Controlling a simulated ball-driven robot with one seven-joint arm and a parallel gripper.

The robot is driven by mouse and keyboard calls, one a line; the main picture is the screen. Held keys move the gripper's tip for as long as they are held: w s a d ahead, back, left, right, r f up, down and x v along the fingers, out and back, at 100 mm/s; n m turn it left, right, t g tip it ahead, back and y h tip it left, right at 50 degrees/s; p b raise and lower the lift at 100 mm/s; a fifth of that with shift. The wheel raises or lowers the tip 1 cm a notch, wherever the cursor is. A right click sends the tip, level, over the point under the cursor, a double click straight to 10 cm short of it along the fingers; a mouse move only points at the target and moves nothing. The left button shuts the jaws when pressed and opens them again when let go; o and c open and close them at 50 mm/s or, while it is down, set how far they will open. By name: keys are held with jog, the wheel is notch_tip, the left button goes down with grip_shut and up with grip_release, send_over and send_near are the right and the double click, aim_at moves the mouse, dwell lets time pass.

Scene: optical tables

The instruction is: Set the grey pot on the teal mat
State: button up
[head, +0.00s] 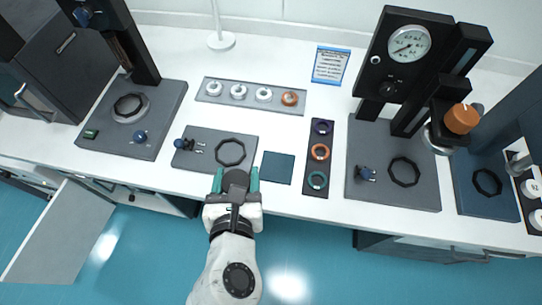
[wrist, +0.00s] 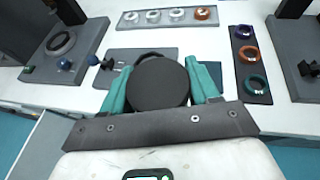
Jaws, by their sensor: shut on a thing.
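The grey pot (head: 236,180) is a dark, round piece between the teal fingers of my gripper (head: 236,176). In the wrist view the pot (wrist: 158,83) shows its flat round top, with one finger of my gripper (wrist: 160,85) pressed on each side. The gripper is shut on it, at the front edge of the white table. The teal mat (head: 278,167) is a small dark-teal square, lying bare on the table just right of the pot and slightly farther back.
A grey plate with a black ring (head: 230,152) lies just behind the pot. A dark strip with coloured rings (head: 319,153) stands right of the mat. A tray of white and orange pieces (head: 251,94) lies farther back. A tall gauge press (head: 409,45) stands at the right. A cabinet door (head: 62,230) hangs open at the left.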

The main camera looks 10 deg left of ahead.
jog(key=shift+x, duration=0.95)
send_over(277, 162)
jog(key=s, duration=0.1)
jog(key=f, duration=0.7)
jog(key=shift+s+a+f+p, duration=0.1)
jog(key=shift+a+f+p, duration=0.25)
jog(key=shift+w+d+f, duration=0.2)
jog(key=shift+w+f, duration=0.1)
jog(key=shift+f, duration=0.15)
jog(key=shift+w+d+f+b, duration=0.15)
jog(key=shift+f+b, duration=0.1)
jog(key=shift+f, duration=0.65)
jog(key=shift+w+a+f+b, duration=0.1)
jog(key=shift+f+b, duration=0.1)
jog(key=shift+f, duration=0.75)
jog(key=shift+f, duration=0.1)
jog(key=o, duration=1.1)
